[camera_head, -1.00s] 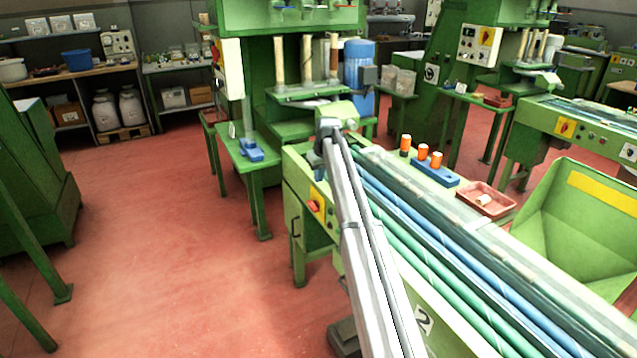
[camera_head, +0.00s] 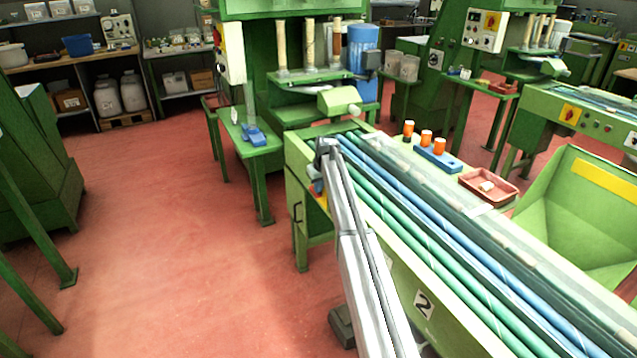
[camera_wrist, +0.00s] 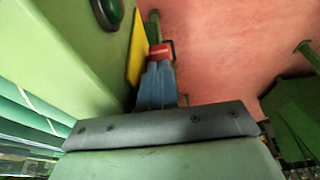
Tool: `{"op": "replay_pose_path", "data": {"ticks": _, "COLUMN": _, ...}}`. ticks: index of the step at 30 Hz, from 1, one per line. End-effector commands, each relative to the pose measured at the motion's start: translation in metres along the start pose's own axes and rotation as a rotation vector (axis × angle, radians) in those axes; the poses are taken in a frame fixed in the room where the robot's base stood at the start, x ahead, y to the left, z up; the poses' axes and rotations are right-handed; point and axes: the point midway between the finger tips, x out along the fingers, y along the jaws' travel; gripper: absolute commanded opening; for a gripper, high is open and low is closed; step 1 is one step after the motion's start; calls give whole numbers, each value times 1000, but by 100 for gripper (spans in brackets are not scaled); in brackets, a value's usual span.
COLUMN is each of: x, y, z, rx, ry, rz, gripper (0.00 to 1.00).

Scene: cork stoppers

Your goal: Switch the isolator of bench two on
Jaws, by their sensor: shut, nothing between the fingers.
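Bench two is the green bench with the number plate 2 (camera_head: 424,303) on its side. Its isolator, a red handle (camera_wrist: 161,51) on a yellow plate (camera_wrist: 137,47), is on the bench side near the far end. In the head view my arm covers most of the isolator; only a bit of yellow and red shows. In the wrist view my gripper (camera_wrist: 160,68) is shut and empty, its blue-grey fingers pointing at the red handle. The fingertips are right by the handle and overlap its lower edge in the picture; I cannot tell whether they touch. The handle's switch position is unclear.
Blue and green tubes (camera_head: 430,230) run along the bench top. A red tray (camera_head: 489,187) and a blue block with orange-topped stoppers (camera_head: 438,158) lie beyond. The red floor (camera_head: 170,240) at left is clear.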

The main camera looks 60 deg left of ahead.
Motion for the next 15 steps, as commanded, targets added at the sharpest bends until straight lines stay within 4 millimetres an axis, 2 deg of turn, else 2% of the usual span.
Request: {"op": "replay_pose_path", "data": {"ticks": 15, "x": 2, "y": 0, "z": 7, "rx": 0, "ry": 0, "rz": 0, "gripper": 0}}
